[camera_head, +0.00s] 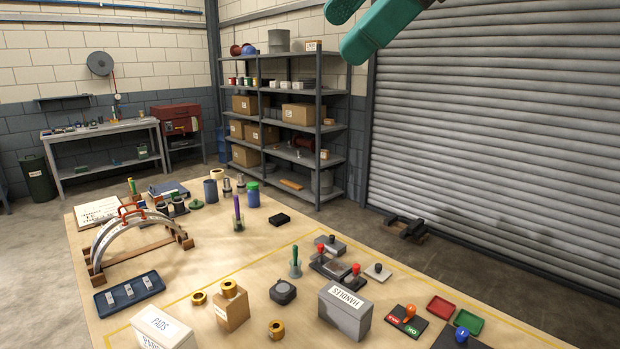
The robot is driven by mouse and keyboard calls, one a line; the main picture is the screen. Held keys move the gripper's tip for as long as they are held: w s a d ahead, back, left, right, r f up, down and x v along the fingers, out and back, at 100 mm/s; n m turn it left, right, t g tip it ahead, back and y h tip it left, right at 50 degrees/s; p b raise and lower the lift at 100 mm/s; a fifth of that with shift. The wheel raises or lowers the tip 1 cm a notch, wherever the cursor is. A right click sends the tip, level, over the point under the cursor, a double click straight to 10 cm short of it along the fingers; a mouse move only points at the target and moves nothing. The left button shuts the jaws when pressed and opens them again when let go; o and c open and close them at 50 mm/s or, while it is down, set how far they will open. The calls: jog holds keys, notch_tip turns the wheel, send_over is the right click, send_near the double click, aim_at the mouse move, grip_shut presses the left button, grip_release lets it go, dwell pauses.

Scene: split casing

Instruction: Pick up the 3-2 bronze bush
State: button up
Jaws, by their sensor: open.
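Three bronze-coloured bushes show near the front of the workbench (135,268). One bush (199,298) lies at the left, just beside a wooden block (232,313). Another bush (229,289) sits on top of that block. A third bush (276,330) stands on the bench to the right of the block, near the bottom edge of the view. Any marking that tells which is the 3-2 bush is too small to read.
A blue tray (129,293) and a curved metal casing (130,235) lie left. Bare bench shows behind the bushes.

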jog(key=w+d+r+m+t+y, duration=0.1)
jog(key=w+r+m+y, duration=0.1)
jog(key=w+m+y, duration=0.5)
jog(key=f+h, duration=0.1)
jog(key=f, duration=2)
jog(key=s+f+m+h, duration=0.1)
jog(key=f, duration=2.1)
jog(key=f+h, duration=0.1)
jog(key=f, duration=2)
jog(key=shift+s+a+f+m, duration=0.15)
jog(key=shift+f+m, duration=0.1)
jog(key=shift+m, duration=0.15)
jog(key=a+f, duration=0.1)
jog(key=w+a+f, duration=0.1)
jog(key=a+f, duration=0.1)
jog(key=shift+w+a+f, duration=0.1)
jog(key=shift+w+a, duration=0.25)
jog(key=shift+w, duration=0.05)
jog(key=shift+w+x, duration=0.15)
jog(key=shift+x, duration=1.4)
jog(key=shift+w+x, duration=0.15)
jog(key=shift+x, duration=1.4)
jog(key=c, duration=1.3)
